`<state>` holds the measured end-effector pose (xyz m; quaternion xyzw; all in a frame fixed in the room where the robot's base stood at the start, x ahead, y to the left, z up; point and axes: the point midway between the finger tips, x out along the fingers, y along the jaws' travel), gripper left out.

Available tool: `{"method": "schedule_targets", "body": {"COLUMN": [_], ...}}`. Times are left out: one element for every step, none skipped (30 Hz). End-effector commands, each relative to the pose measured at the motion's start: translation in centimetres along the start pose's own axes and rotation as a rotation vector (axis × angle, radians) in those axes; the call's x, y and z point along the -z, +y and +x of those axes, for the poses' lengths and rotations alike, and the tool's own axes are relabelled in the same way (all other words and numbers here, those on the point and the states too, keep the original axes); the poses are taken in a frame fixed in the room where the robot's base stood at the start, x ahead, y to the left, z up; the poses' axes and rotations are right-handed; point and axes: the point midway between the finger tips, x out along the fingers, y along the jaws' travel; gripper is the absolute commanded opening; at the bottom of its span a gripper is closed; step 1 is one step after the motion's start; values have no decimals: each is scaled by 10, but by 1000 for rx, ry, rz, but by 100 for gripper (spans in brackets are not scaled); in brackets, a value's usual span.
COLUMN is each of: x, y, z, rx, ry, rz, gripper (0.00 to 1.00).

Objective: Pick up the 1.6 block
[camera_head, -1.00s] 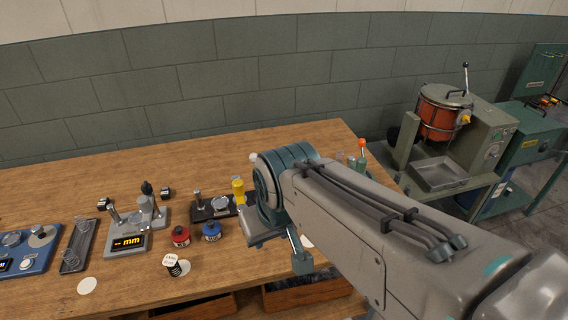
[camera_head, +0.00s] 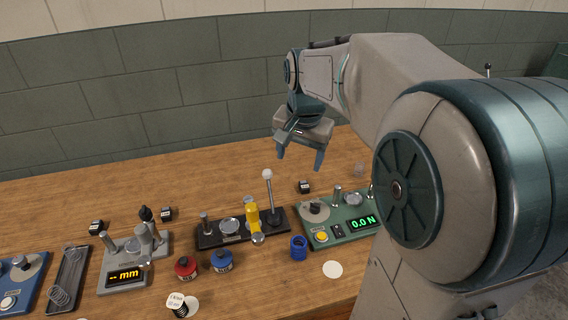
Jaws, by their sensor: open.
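Three small black blocks with pale labels stand on the wooden bench: one at the left (camera_head: 97,227), one behind the mm gauge (camera_head: 167,214), and one behind the gap between the black and green devices (camera_head: 304,187). The labels are too small to read, so I cannot tell which block is the 1.6 one. My gripper (camera_head: 299,161) is open and empty, with its fingers pointing down. It hangs above the back of the bench. In the picture its fingertips are just above the rightmost block, apart from it.
The black lever device (camera_head: 208,238) with a white-knobbed upright rod and the green device (camera_head: 318,238) reading 0.0 N stand in front of that block. Red pot (camera_head: 186,267), blue pot (camera_head: 222,260), blue ring cup (camera_head: 299,247) and white spool (camera_head: 176,303) sit nearer. Bare wood lies behind.

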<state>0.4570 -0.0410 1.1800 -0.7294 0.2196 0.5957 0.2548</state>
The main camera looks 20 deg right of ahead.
Motion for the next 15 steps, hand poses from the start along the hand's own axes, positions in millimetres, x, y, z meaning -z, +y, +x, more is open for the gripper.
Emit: {"method": "schedule_targets", "body": {"x": [19,29,42,52,62,74,84,93,105,114,122,133,141,148,158], "y": [-6,-9,-14,-17,-19,-22,-25,-27,-29,-30,-32,-33,-34,-34,-34], "z": [14,19,26,32,39,48,55,63,73,82,90,102,110,119,130], "rx": [-12,-19,-27,-34,-41,-50,-58,-66,-76,-84,-93,-103,-111,-120,-129], "ry": [-14,-21,-28,-34,-40,-47,-52,-58,-63,-68,-72,-76,-80,-83,-85], "rz": [70,113,171,214,257,315,357,400,458,501,543,598,638,676,725], "gripper": [67,67,67,67,67,67,67,67,67,67,67,67,67,67,67]}}
